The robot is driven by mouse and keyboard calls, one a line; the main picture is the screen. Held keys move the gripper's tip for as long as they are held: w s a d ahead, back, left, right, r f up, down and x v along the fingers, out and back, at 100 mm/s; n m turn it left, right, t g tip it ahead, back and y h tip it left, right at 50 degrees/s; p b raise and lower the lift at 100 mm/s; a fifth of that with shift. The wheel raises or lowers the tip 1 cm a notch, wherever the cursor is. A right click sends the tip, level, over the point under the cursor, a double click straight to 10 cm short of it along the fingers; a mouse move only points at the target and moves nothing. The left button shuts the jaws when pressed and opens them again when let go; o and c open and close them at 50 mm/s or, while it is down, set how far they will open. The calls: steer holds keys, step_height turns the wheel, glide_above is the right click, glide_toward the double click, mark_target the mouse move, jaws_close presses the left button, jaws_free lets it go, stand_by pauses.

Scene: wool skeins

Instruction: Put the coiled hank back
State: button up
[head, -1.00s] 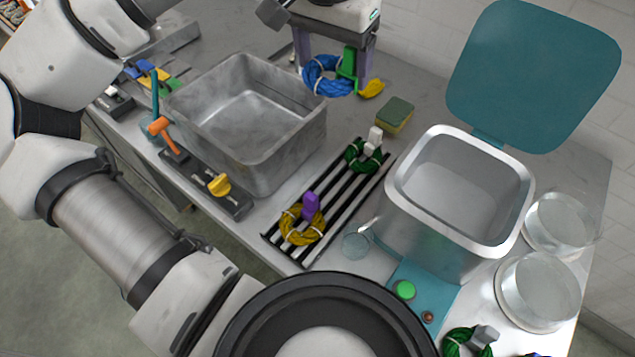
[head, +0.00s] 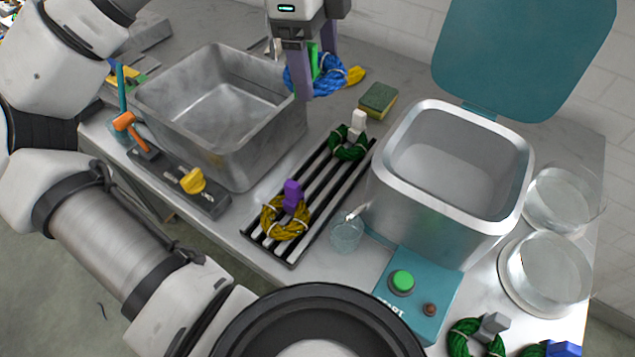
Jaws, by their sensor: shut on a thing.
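My gripper (head: 315,70) is shut on the green tag (head: 313,60) of a coiled blue hank (head: 327,81) at the top middle of the head view. One finger covers part of the hank. The hank is near the right back corner of the metal basin; its height above the counter is hard to tell. A slatted black rack (head: 292,258) holds a yellow hank (head: 284,221) with a purple tag at its near end. A dark green hank (head: 347,146) with a white tag is at the rack's far end. Bare slats lie between them.
The metal basin (head: 180,128) stands left of the rack. An open-lidded vat (head: 450,225) stands right, with glass dishes (head: 556,268) beyond. A small glass (head: 346,233) is by the rack. A sponge (head: 378,100) and a yellow object (head: 356,76) lie behind. Green hanks (head: 462,341) lie lower right.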

mark_target(319, 182)
steer(key=m, duration=0.2)
steer(key=f+m+b, duration=0.1)
steer(key=m, duration=0.1)
steer(key=s+m+b, duration=0.1)
steer(key=m, duration=0.2)
steer(key=shift+d+f+g+y, duration=0.15)
steer(key=shift+f+g+y, duration=0.05)
steer(key=shift+g+y, duration=0.1)
step_height(319, 182, down, 20)
steer(key=b, duration=0.2)
steer(key=shift+r+b, duration=0.1)
steer(key=shift+b, duration=0.25)
steer(key=o, duration=0.8)
steer(key=shift+c, duration=0.2)
step_height(319, 182, up, 12)
steer(key=w, duration=0.1)
steer(key=shift+a+p, duration=0.45)
